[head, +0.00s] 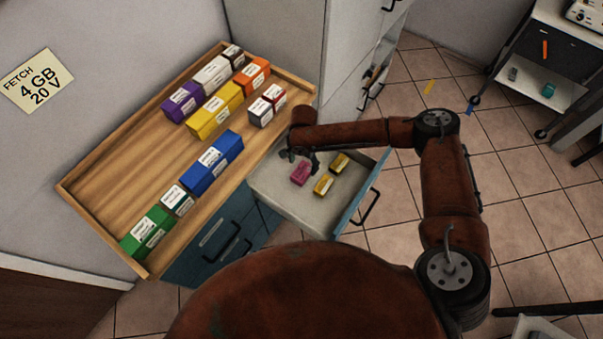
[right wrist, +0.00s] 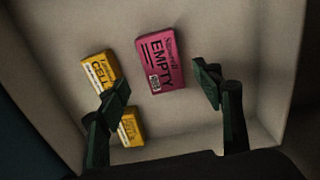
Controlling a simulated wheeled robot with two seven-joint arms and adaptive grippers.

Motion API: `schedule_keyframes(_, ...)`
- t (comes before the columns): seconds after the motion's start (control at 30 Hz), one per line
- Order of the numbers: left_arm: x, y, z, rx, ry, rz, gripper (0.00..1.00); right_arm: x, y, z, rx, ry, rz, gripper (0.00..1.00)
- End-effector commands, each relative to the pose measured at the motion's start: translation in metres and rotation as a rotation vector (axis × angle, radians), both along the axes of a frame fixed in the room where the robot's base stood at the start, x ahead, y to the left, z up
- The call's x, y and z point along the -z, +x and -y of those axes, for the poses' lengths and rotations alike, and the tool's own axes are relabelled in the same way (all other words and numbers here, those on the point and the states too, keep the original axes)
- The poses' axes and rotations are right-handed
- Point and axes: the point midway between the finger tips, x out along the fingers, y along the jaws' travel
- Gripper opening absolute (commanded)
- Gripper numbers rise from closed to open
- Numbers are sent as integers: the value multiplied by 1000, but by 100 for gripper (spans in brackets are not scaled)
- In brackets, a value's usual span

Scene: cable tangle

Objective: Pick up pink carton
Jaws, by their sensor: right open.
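The pink carton (head: 301,174) lies in the open drawer (head: 271,187), to the left of two yellow cartons in the head view. In the right wrist view the pink carton (right wrist: 160,59) lies flat with its "EMPTY" label facing up. My right gripper (head: 301,159) is above the drawer, close to the pink carton. In the right wrist view its two fingers (right wrist: 163,86) are apart with nothing held. The pink carton shows beyond and between the fingertips. Whether they touch it cannot be told, but a gap shows on both sides. My left gripper is not in view.
Two yellow cartons (head: 323,184) (head: 339,162) lie beside the pink one; the left finger partly covers them in the wrist view. The wooden tray top (head: 135,165) holds several coloured boxes. The drawer walls surround the gripper's area. Tiled floor lies to the right.

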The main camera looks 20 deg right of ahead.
Motion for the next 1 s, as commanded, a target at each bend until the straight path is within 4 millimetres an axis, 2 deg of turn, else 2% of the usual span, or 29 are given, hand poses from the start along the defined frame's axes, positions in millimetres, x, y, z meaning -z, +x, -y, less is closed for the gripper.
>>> schedule_keyframes(0.33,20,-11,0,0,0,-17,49,48,3,-1,0,-1,-2,60)
schedule_keyframes(0.47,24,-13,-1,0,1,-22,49,61,2,-1,0,0,-1,60)
schedule_keyframes(0.77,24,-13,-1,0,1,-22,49,63,2,-1,2,1,1,60)
schedule_keyframes(1.0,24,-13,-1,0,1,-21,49,63,2,-1,2,0,0,44)
